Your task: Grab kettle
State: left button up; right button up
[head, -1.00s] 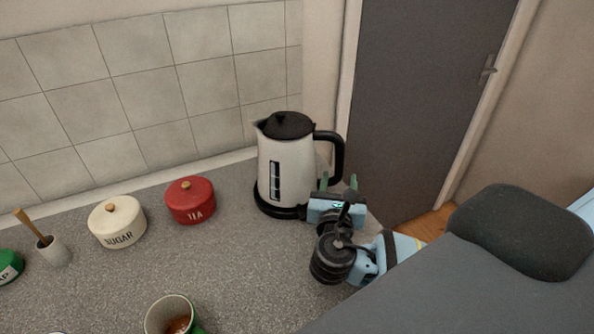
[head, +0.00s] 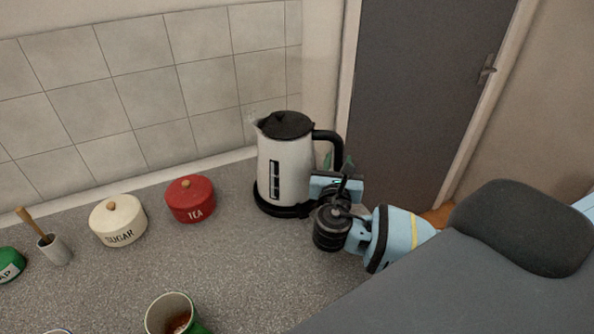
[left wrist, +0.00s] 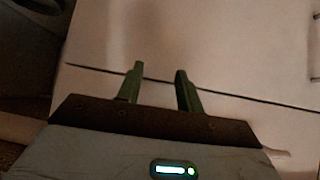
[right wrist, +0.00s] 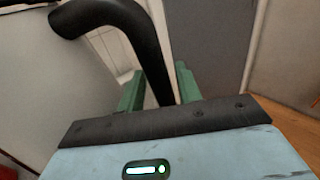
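A white kettle (head: 286,165) with a black lid, black base and black handle (head: 336,148) stands upright at the back right of the counter. My right gripper (head: 334,164) is at the kettle's right side, by the lower part of the handle. In the right wrist view the black handle (right wrist: 146,50) comes down between the two green fingers of my right gripper (right wrist: 160,88), which are apart. The kettle body (right wrist: 65,95) fills the left of that view. My left gripper (left wrist: 158,85) is open and empty before a pale panelled surface; it is not in the head view.
A red tea canister (head: 190,201), a cream sugar canister (head: 118,221) and a small pot (head: 55,251) with a wooden handle stand left of the kettle. A green mug (head: 172,316) is at the front. A tiled wall (head: 140,90) is behind; a dark door (head: 420,90) is right.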

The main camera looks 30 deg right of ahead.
grip_shut()
dwell(1.1)
jog(key=shift+w+r, duration=0.1)
jog(key=shift+r, duration=0.15)
